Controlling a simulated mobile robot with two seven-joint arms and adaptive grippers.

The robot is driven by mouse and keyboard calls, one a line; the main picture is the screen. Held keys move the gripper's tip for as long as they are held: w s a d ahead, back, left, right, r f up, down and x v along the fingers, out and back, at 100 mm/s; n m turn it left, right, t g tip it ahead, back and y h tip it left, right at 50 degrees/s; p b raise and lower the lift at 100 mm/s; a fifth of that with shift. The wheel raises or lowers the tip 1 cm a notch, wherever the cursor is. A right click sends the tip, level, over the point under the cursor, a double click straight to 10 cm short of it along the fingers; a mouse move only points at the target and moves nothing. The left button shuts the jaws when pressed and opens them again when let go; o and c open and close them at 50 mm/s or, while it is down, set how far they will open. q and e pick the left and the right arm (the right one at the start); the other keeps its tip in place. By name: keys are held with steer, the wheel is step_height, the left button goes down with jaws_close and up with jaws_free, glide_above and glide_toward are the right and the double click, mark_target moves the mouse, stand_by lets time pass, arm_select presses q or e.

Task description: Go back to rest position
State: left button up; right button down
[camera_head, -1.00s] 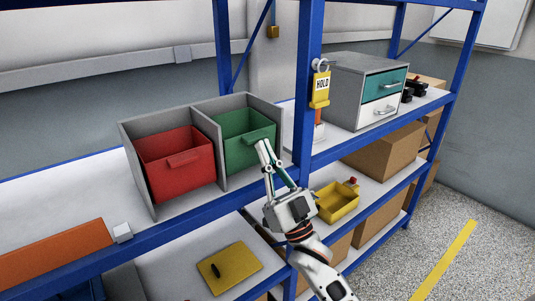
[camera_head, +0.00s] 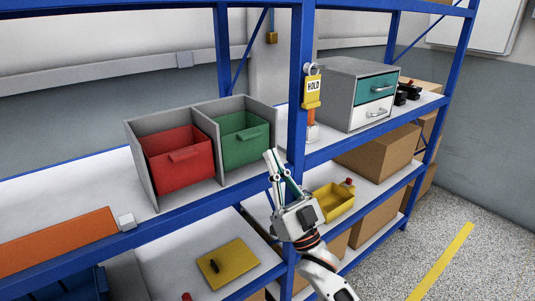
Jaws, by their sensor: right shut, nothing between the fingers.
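My right gripper (camera_head: 272,153) is in front of the blue shelf rack, its fingers pointing up. It is shut with nothing between the fingers. Its fingertips appear just right of the green bin (camera_head: 241,141) in the picture; I cannot tell the gap to the shelf edge behind it. The arm below it comes in from the bottom of the picture. My left gripper is out of view.
A red bin (camera_head: 180,158) sits beside the green one. A blue upright (camera_head: 298,95) bears a yellow HOLD tag (camera_head: 313,91). A grey drawer cabinet (camera_head: 340,90) stands to the right. A yellow tray (camera_head: 334,201) is on the lower shelf, close to my right wrist.

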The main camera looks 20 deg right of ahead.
steer(key=s+d+f+g+h+b, duration=0.1)
steer(key=s+f+g+h, duration=0.2)
steer(key=f, duration=1.1)
steer(key=s+f+g+h+b, duration=0.15)
steer(key=s+f+g, duration=0.25)
steer(key=f, duration=1)
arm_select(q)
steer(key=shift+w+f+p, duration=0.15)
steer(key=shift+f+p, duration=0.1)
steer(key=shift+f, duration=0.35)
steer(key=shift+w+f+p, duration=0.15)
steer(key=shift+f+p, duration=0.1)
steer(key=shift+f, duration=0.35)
arm_select(e)
steer(key=s+d+f+g+h, duration=0.1)
steer(key=s+f+g, duration=0.3)
steer(key=s+f, duration=0.3)
steer(key=s+d+f+g+h, duration=0.1)
steer(key=s+f+g, duration=0.3)
steer(key=f, duration=1)
steer(key=s, duration=0.3)
steer(key=shift+s+g, duration=0.3)
steer(key=shift+s, duration=0.05)
